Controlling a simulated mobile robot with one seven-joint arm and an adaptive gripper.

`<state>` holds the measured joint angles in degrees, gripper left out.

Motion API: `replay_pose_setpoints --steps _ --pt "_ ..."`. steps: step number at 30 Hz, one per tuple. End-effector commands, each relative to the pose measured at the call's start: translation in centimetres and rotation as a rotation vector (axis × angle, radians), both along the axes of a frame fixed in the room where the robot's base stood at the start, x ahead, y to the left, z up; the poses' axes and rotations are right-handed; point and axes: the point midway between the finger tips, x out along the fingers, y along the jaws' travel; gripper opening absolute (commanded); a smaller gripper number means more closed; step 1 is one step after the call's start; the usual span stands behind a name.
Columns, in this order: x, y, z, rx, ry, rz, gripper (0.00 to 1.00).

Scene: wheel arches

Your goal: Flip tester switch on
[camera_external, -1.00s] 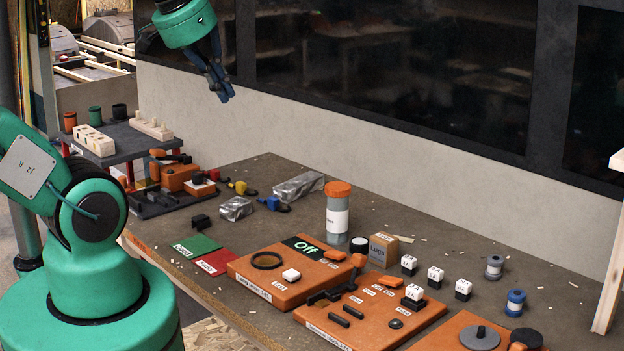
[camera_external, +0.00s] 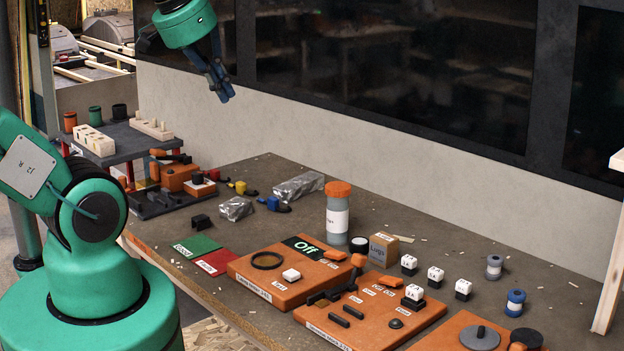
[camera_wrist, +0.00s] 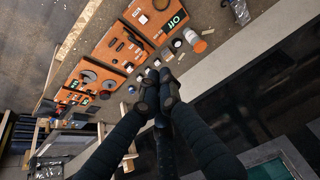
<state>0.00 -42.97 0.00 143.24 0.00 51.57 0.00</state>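The tester is a flat orange board (camera_external: 306,279) on the bench, with a black display (camera_external: 307,247) reading "Off" in green. A black ring (camera_external: 267,260) and a white block (camera_external: 291,275) are on the board. A small orange switch (camera_external: 335,255) sits at its right back edge, beside small labels too small to read. In the wrist view the "Off" display (camera_wrist: 178,20) shows at the top. My gripper (camera_external: 222,94) is high above the bench's back left, well apart from the tester. Its fingers (camera_wrist: 157,78) are together and empty.
Right of the tester is a second orange board (camera_external: 375,325) with levers. Behind stand an orange-capped bottle (camera_external: 338,220), a cardboard box (camera_external: 383,250) and several white-topped blocks. Green (camera_external: 197,246) and red (camera_external: 215,262) mats lie left. A wall and dark windows rise behind.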

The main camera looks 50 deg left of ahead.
Motion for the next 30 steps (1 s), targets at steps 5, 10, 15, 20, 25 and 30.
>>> replay_pose_setpoints --steps 5,10,15,20,25,30 --pt "0.2 0.0 0.0 0.003 0.003 -0.008 0.0" --pt "1.1 -0.1 -0.2 0.021 0.021 -0.051 0.0" --pt "3.0 -0.2 -0.8 0.053 0.054 -0.144 0.0" --pt "5.5 -0.4 -1.7 0.093 0.094 -0.27 0.0" --pt "8.6 -0.6 -3.1 0.132 0.136 -0.423 0.0" --pt "11.6 -0.7 -5.0 0.163 0.173 -0.576 0.0"
